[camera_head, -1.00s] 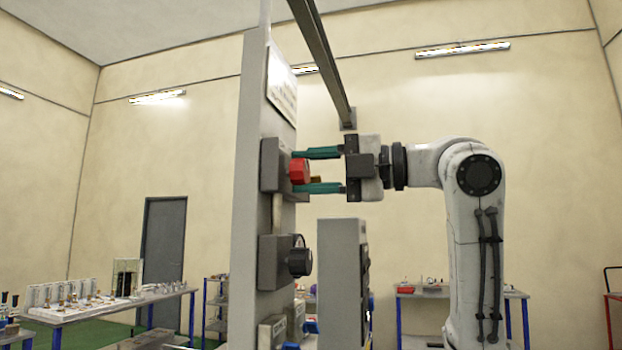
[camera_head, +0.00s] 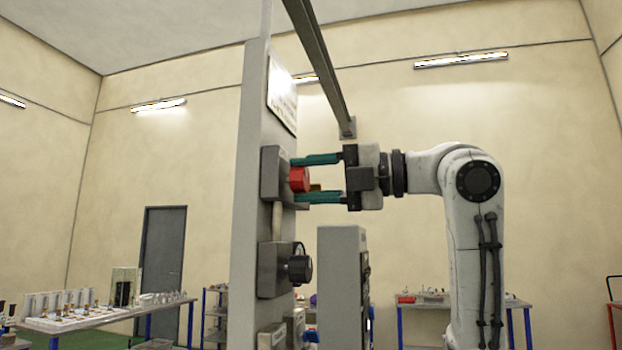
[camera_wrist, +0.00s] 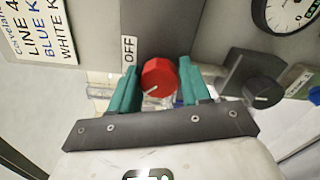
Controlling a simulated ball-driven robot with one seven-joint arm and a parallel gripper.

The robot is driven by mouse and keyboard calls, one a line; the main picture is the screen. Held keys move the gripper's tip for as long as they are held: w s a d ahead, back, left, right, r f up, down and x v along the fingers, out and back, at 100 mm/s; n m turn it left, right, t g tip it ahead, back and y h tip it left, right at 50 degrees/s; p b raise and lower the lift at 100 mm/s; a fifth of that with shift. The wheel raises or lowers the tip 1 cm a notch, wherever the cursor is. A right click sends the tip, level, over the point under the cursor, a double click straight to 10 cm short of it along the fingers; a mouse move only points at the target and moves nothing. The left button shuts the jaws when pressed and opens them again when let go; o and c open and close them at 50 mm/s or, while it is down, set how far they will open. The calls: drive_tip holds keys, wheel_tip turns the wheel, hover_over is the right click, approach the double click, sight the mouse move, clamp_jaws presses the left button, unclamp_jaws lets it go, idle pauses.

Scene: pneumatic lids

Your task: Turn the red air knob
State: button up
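The red air knob (camera_head: 299,180) sits on a grey box (camera_head: 272,172) on the upright panel. In the wrist view the red knob (camera_wrist: 159,77) has a white mark pointing to the lower left, with an "OFF" label (camera_wrist: 129,50) up and to its left. My gripper (camera_head: 298,179) reaches in from the right, its teal fingers above and below the knob. In the wrist view my gripper (camera_wrist: 160,75) has one finger close on each side of the knob. I cannot tell whether the fingers press on it.
A black knob (camera_head: 299,269) on another grey box sits below the red one; it also shows in the wrist view (camera_wrist: 263,91). A round gauge (camera_wrist: 290,10) is at the upper right there. A grey upright block (camera_head: 340,285) stands below my gripper.

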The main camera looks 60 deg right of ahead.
drive_tip(key=o, duration=0.4)
drive_tip(key=shift+c, duration=0.2)
drive_tip(key=b+v, duration=0.2)
drive_tip(key=v, duration=0.8)
drive_tip(key=shift+s, duration=0.4)
drive_tip(key=shift+d+r, duration=0.1)
drive_tip(key=shift+d, duration=0.05)
